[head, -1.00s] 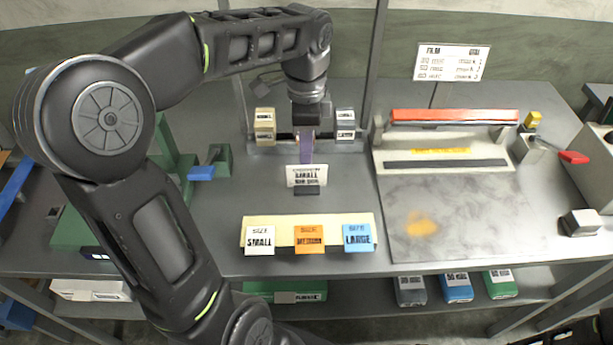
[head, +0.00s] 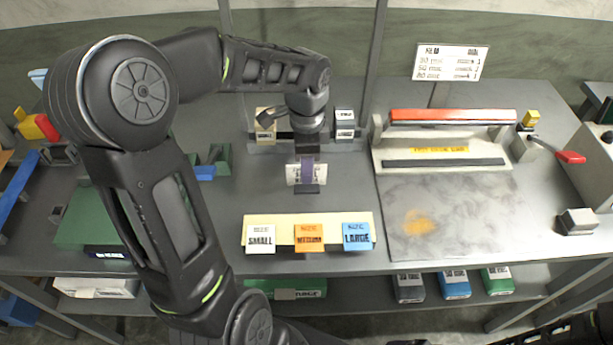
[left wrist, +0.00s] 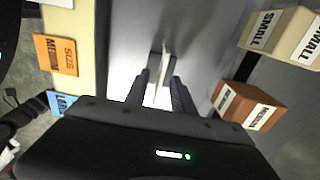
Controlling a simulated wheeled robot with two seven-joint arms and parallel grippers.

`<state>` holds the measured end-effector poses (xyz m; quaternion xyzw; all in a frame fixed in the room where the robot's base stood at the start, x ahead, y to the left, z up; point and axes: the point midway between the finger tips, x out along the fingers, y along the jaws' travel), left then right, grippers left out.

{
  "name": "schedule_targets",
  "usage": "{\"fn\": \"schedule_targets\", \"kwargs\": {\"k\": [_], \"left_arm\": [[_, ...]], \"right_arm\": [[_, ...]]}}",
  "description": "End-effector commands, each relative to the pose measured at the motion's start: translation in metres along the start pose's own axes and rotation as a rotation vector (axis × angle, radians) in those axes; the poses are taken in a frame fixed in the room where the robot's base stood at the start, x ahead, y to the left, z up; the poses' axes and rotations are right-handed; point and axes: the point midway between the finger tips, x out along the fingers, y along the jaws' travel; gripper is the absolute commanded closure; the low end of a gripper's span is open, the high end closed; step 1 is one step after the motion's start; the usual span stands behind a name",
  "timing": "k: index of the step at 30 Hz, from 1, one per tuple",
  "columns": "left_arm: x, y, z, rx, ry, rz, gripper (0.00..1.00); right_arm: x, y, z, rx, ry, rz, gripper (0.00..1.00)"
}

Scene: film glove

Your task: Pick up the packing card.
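The packing card (head: 293,174) is a small white printed card standing upright in a dark holder (head: 307,189) on the bench. My left gripper (head: 306,178) reaches down over it from behind, and its purple-faced finger covers the card's middle. In the left wrist view, the card (left wrist: 163,68) shows nearly edge-on between the two fingertips of the left gripper (left wrist: 161,82). The fingers stand apart on either side of it, with visible gaps. The lower part of the card is hard to make out. My right gripper is not seen.
In front lies a cream strip with small (head: 260,238), medium (head: 308,238) and large (head: 356,236) size cards. Behind stand small boxes (head: 344,124). The sealer (head: 447,140) with its orange bar stands right, beside a marbled slab (head: 450,215).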

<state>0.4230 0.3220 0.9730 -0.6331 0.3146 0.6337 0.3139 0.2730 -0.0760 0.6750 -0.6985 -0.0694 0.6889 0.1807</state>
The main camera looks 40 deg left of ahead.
Motion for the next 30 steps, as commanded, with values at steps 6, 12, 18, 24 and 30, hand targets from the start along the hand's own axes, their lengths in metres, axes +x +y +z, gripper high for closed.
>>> {"fn": "schedule_targets", "kwargs": {"k": [6, 12, 18, 24, 30], "left_arm": [[0.0068, -0.0001, 0.0002, 0.000, 0.000, -0.001, 0.70], [0.0065, -0.0001, 0.0001, 0.000, 0.000, -0.001, 0.70], [0.0063, -0.0001, 0.0001, 0.000, 0.000, -0.001, 0.70], [0.0067, -0.0001, 0.0001, 0.000, 0.000, -0.001, 0.70], [0.0092, 0.0000, 0.0000, 0.000, 0.000, -0.001, 0.70]], "right_arm": [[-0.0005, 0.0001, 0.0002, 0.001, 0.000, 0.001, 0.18], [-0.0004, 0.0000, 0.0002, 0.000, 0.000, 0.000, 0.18], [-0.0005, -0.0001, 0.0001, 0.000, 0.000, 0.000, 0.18], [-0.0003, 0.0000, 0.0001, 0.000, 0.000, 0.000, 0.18], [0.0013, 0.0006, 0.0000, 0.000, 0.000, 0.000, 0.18]]}}
